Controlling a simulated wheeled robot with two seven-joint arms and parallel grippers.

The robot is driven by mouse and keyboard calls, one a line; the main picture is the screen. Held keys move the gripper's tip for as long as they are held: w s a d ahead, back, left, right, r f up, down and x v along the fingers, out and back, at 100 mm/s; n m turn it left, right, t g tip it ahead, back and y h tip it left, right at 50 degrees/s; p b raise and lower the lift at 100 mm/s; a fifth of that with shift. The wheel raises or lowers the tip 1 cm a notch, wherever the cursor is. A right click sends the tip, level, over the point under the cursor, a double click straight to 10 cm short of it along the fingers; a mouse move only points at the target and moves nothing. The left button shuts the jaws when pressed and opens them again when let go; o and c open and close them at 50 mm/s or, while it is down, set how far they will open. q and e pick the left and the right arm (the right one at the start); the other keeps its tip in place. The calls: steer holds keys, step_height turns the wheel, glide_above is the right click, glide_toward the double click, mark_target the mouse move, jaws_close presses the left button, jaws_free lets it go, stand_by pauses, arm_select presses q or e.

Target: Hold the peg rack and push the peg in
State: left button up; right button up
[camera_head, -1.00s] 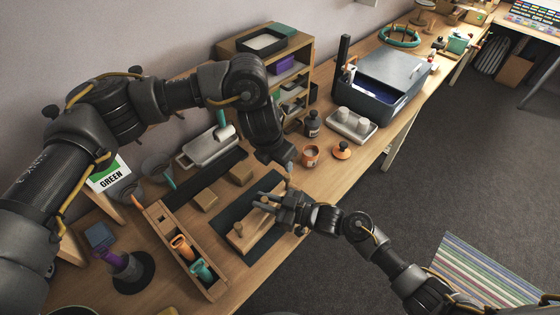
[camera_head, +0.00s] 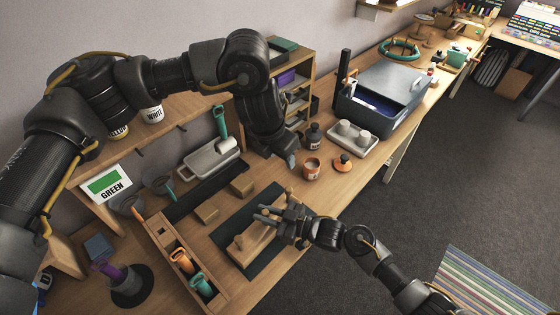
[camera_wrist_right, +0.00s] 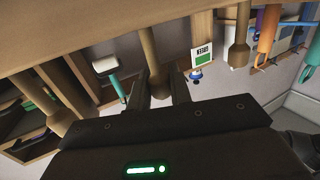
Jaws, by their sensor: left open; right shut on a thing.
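The wooden peg rack (camera_head: 256,243) lies on a dark mat on the workbench. One peg (camera_head: 238,241) stands at its near-left end and another (camera_head: 290,193) at its far-right end. My right gripper (camera_head: 266,213) reaches in from the right and is shut on the middle peg, which shows between its fingers (camera_wrist_right: 160,88) in the right wrist view (camera_wrist_right: 150,45). That view also shows the rack (camera_wrist_right: 90,32) and a peg at each side. My left gripper (camera_head: 291,160) is open and empty, above the bench beyond the rack's far end, apart from it. How deep the pegs sit is unclear.
Wooden blocks (camera_head: 207,212) lie behind the mat. A wooden tray (camera_head: 222,292) with orange and teal tools is at the left. Open floor lies to the right.

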steer(key=o, duration=1)
steer(key=f+p+v, duration=0.1)
steer(key=v, duration=1.8)
steer(key=shift+r, duration=0.45)
